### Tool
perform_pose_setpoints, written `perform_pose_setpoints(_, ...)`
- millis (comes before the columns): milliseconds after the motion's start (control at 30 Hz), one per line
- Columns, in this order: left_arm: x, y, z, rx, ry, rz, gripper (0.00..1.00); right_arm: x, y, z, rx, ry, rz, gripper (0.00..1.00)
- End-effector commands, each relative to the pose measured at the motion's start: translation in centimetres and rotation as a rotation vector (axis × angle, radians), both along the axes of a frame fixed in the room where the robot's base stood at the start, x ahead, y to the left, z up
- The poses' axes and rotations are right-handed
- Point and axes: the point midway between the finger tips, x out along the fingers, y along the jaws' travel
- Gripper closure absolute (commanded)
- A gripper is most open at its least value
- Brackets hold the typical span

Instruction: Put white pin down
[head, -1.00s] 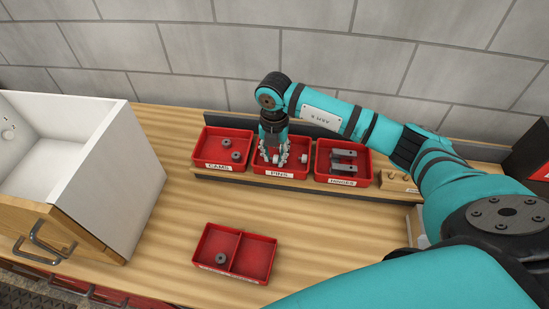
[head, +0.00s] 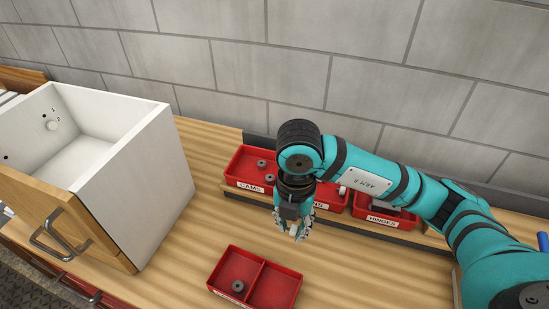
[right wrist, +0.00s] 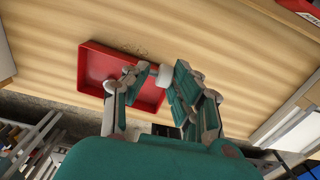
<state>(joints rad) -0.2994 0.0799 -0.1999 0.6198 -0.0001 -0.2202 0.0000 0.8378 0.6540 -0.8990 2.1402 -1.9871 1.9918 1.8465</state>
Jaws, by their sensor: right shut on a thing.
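My right gripper (head: 294,226) is shut on a white pin (right wrist: 164,78). It holds the pin above the wooden bench, in front of the row of bins. The pin shows clearly between the fingertips in the right wrist view; in the head view the fingers partly cover it. A red two-compartment tray (head: 263,269) lies nearer the front, below and left of the gripper. A dark round cam (head: 238,286) sits in its left compartment; its right compartment looks empty. The tray also shows in the right wrist view (right wrist: 96,66), partly behind the fingers. My left gripper is not in view.
Red bins stand in a row at the back: the cams bin (head: 237,179), the pins bin, mostly hidden by my arm, and the hinges bin (head: 378,219). A white cabinet box (head: 150,185) stands at the left. Bare bench (head: 207,218) lies between box and tray.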

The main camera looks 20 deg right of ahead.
Motion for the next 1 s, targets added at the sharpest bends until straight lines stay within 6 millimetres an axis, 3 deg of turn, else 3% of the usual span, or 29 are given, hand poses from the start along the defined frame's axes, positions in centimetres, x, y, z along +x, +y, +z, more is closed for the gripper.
perform_pose_setpoints(233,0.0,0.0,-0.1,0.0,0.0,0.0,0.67,-0.2,0.1,0.2,0.0,-0.002,0.049,0.88)
perform_pose_setpoints(367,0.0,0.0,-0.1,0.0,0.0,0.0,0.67,0.0,0.0,0.5,-0.002,-0.003,0.211,0.88)
perform_pose_setpoints(1000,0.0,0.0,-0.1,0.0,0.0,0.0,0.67,1.0,-1.4,2.6,-0.01,0.004,1.594,0.88)
